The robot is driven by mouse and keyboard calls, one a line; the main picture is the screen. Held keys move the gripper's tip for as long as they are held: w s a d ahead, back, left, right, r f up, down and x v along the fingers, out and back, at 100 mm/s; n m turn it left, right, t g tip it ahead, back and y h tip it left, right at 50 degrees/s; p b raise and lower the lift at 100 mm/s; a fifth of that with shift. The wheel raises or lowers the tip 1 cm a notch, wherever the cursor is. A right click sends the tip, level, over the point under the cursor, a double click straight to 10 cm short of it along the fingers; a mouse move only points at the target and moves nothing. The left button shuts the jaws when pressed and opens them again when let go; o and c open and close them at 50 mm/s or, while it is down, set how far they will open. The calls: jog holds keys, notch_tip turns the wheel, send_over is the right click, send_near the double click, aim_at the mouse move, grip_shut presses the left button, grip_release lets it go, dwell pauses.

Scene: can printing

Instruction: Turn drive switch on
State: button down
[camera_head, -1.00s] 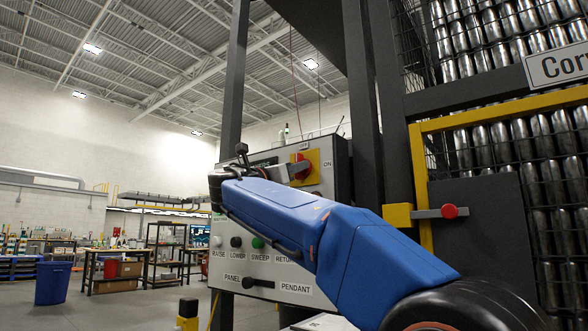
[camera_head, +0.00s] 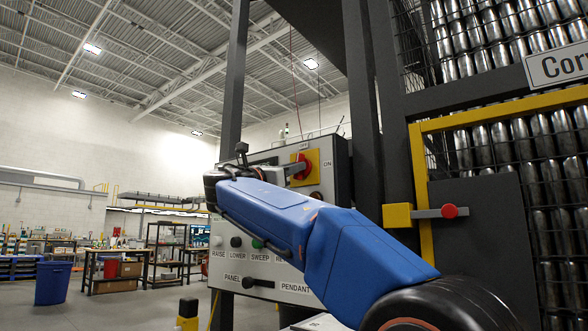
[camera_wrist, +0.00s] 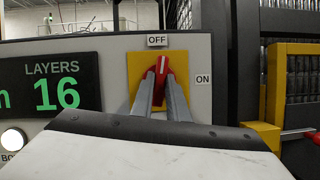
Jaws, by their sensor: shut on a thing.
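The red drive switch (camera_wrist: 163,65) sits on a yellow plate (camera_wrist: 134,66) on the control panel. Its white mark points nearly straight up toward the OFF label (camera_wrist: 157,40), leaning a little right. The ON label (camera_wrist: 203,79) is to the right of the plate. My gripper (camera_wrist: 161,78) is shut on the red knob, with one grey finger on each side of it. In the head view the red switch (camera_head: 304,164) shows at the panel's upper right, with my gripper (camera_head: 296,170) reaching it from the left. My arm covers the panel's middle.
The panel has a green LAYERS display (camera_wrist: 52,88) reading 16 and a white button (camera_wrist: 13,138). A row of buttons (camera_head: 236,242) and a black handle (camera_head: 258,283) are lower down. A dark post (camera_head: 365,120) and a yellow-framed gate (camera_head: 417,180) stand to the right.

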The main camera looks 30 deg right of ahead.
jog(key=shift+w+a+r+m+g+y, duration=0.1)
jog(key=shift+m+g+y, duration=0.8)
jog(key=shift+m, duration=2.3)
jog(key=shift+w+d+r+m+g+y, duration=0.1)
jog(key=shift+m+g+y, duration=0.2)
jog(key=shift+m+g, duration=2.05)
jog(key=shift+w+a+r+m+g+y, duration=0.1)
jog(key=shift+m+g+y, duration=0.4)
jog(key=shift+m, duration=3.85)
jog(key=c, duration=1.7)
grip_release()
